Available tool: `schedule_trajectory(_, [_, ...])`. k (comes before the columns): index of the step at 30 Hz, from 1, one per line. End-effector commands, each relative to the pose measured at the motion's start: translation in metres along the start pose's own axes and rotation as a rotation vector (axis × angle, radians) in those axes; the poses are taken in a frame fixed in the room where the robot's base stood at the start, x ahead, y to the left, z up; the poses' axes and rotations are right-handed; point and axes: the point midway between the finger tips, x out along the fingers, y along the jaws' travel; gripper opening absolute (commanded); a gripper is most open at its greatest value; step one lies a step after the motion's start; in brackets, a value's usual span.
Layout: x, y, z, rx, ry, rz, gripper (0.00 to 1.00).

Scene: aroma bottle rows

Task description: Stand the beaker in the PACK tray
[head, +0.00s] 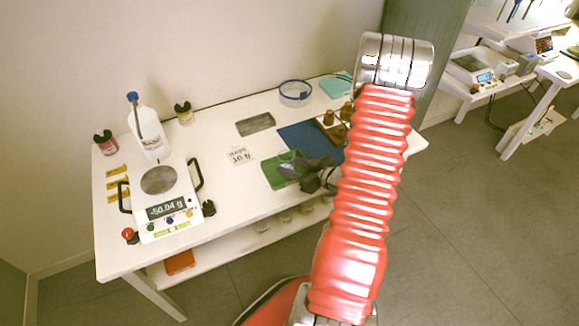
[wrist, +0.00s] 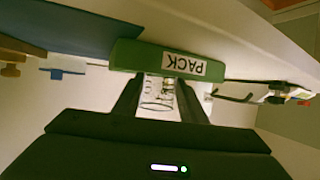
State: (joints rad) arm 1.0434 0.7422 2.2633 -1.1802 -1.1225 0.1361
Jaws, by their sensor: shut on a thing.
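The PACK tray (wrist: 195,66) is green with a white PACK label and appears upside down in the wrist view. In the head view the green tray (head: 273,177) lies near the table's front edge, partly covered by my gripper (head: 308,174). In the wrist view my gripper (wrist: 160,88) is shut on the clear glass beaker (wrist: 157,100), which shows between the two dark fingers. The beaker overlaps the tray's wall in that view. I cannot tell whether its base touches the tray. The beaker is hard to make out in the head view.
A balance (head: 165,205) reading -50.04 g stands at the left, with a white bottle (head: 149,135) behind it. A blue mat (head: 305,138) and a wooden holder with brown bottles (head: 330,125) lie behind the tray. A grey mat (head: 255,124) and a 10 g card (head: 239,155) are nearby.

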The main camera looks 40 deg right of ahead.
Motion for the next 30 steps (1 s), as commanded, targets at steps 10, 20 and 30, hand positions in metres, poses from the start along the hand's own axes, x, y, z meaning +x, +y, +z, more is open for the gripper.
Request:
schedule_trajectory(10, [0.0, 0.0, 0.0, 0.0, 0.0, -0.001, 0.56])
schedule_trajectory(20, [-0.003, 0.0, -0.002, -0.001, 0.0, 0.0, 0.56])
schedule_trajectory(30, [-0.044, 0.001, -0.002, 0.001, 0.001, 0.003, 0.56])
